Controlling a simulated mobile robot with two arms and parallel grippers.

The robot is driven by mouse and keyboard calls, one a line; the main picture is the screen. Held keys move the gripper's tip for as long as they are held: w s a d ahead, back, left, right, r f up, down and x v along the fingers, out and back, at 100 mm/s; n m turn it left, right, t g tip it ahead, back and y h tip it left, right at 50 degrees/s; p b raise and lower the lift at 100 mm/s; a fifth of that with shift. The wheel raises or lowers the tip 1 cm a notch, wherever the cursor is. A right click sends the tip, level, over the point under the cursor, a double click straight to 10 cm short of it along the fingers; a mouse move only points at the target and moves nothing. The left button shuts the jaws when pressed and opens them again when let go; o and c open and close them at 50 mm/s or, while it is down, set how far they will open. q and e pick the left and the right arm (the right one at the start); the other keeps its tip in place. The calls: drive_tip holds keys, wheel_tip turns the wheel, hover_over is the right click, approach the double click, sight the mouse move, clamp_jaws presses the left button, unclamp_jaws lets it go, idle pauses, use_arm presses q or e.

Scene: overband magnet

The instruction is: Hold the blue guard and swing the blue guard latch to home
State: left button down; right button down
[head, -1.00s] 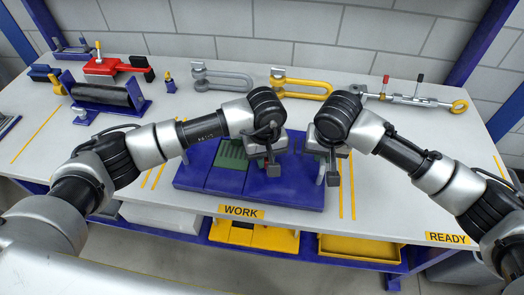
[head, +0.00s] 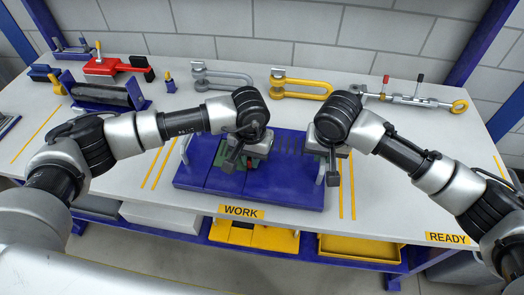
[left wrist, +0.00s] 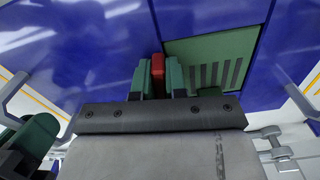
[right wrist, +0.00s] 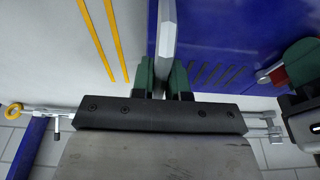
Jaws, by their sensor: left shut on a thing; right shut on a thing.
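The blue guard (head: 285,190) lies flat on the bench behind the WORK label, with a green slotted plate (left wrist: 215,60) set in it. My left gripper (left wrist: 158,80) is shut on a small red piece, which looks like the latch (left wrist: 158,68), beside that plate. In the head view my left gripper (head: 234,160) hides most of the green plate. My right gripper (right wrist: 167,80) is shut on a pale grey upright bar (right wrist: 167,30) at the guard's right edge. In the head view my right gripper (head: 330,165) hides part of that bar.
A grey shackle (head: 222,80), a yellow shackle (head: 300,88) and a turnbuckle-like rod (head: 415,98) lie along the back. A red clamp-like tool (head: 112,66) and a roller in a blue frame (head: 100,95) stand at the left. The bench front right is clear.

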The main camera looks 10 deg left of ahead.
use_arm(q)
drive_tip(key=shift+a+r+m, duration=0.1)
drive_tip(key=shift+a+m, duration=0.1)
drive_tip(key=shift+m, duration=0.1)
drive_tip(key=shift+a, duration=0.1)
drive_tip(key=m, duration=0.1)
drive_tip(key=a+m, duration=0.1)
drive_tip(key=shift+w+m, duration=0.3)
drive_tip(key=c, duration=1.1)
unclamp_jaws()
wheel_tip(320, 180, up, 12)
wheel_tip(320, 180, up, 8)
idle(0.7)
